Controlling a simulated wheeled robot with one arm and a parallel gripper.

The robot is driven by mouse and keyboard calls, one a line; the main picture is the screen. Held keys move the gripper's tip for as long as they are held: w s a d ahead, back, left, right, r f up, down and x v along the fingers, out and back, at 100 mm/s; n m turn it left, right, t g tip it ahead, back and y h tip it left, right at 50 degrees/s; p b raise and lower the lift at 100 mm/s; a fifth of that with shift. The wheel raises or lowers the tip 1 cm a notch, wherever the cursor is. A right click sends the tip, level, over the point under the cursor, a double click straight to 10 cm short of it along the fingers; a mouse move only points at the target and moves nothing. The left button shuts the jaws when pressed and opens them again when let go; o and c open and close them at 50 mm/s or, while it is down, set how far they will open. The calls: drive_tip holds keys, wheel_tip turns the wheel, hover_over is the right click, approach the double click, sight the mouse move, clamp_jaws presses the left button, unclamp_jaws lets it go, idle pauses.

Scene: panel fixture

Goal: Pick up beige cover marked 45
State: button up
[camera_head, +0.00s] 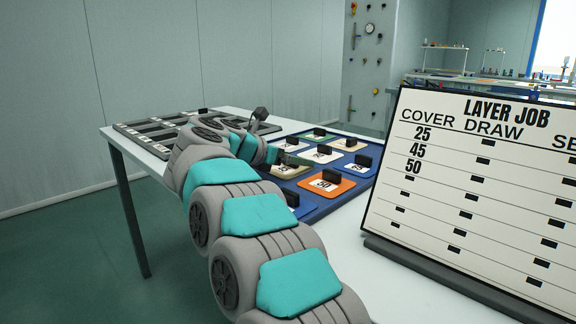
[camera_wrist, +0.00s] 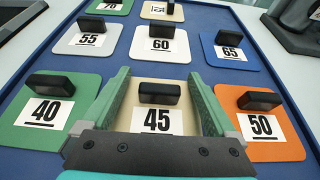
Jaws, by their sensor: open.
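The beige cover marked 45 (camera_wrist: 157,121) lies in the blue tray (camera_wrist: 113,73), at the bottom middle of the wrist view. Its black block handle (camera_wrist: 160,93) stands upright between the two green fingers of my gripper (camera_wrist: 162,82). The fingers are apart, one on each side of the handle, and no contact with it shows. The wrist body hides the cover's near edge. In the head view my gripper (camera_head: 284,156) is over the tray (camera_head: 314,213), and the arm hides part of the covers there.
A green cover marked 40 (camera_wrist: 42,111) lies left and an orange cover marked 50 (camera_wrist: 261,124) right, both close to the fingers. Covers marked 55, 60 and 65 lie beyond. A dark rack (camera_head: 150,138) is on the table's left; a sign board (camera_head: 478,195) stands at right.

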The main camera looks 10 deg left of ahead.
clamp_jaws()
idle(0.7)
drive_tip(key=shift+r, duration=0.2)
